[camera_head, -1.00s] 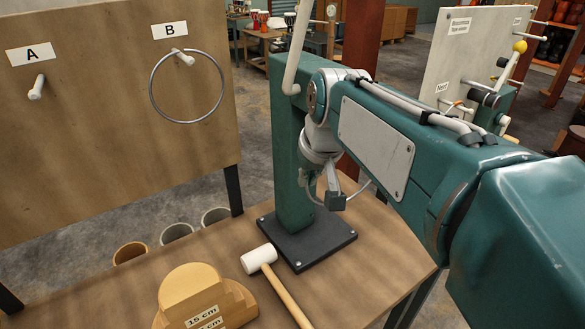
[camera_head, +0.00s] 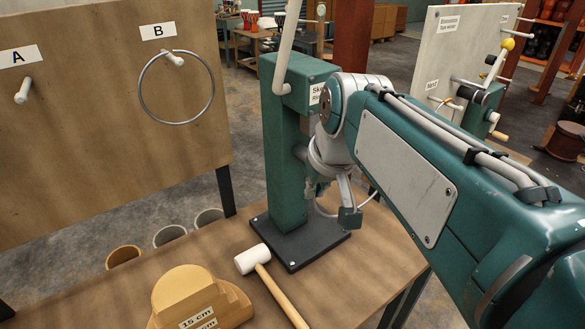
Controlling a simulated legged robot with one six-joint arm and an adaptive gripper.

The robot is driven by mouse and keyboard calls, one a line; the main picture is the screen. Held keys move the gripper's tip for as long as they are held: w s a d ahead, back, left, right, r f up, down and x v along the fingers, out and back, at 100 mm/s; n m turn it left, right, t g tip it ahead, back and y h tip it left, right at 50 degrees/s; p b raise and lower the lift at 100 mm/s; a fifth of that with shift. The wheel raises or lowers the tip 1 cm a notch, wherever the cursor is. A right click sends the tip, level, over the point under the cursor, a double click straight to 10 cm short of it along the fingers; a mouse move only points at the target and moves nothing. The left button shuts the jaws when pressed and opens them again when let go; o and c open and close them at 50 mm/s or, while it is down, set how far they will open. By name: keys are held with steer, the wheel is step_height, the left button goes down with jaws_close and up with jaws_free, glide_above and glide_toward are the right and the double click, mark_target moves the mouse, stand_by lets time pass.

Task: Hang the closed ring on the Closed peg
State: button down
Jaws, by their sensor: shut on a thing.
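My gripper (camera_head: 334,208) is low in front of the teal stand (camera_head: 281,150), above its black base, and partly hidden by my own arm. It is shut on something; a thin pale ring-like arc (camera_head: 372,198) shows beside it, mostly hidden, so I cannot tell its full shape. On the left board (camera_head: 100,135), a large thin metal ring (camera_head: 212,97) hangs on the white peg (camera_head: 174,60) under label B. The white peg (camera_head: 22,91) under label A is bare. I see no peg readable as Closed.
A white-headed mallet (camera_head: 252,259) and a stepped wooden block (camera_head: 195,285) lie on the wooden bench (camera_head: 120,300). Several open cylinders (camera_head: 170,235) stand behind it. Another pale board (camera_head: 445,55) with pegs and fittings is at the right. A black base plate (camera_head: 302,245) carries the stand.

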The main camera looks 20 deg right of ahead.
steer(key=s+d+r, duration=0.2)
steer(key=s+r, duration=0.1)
steer(key=s, duration=0.4)
steer(key=s+d+r, duration=0.2)
steer(key=s+r, duration=0.1)
steer(key=s, duration=0.4)
steer(key=shift+d, duration=0.25)
stand_by(0.8)
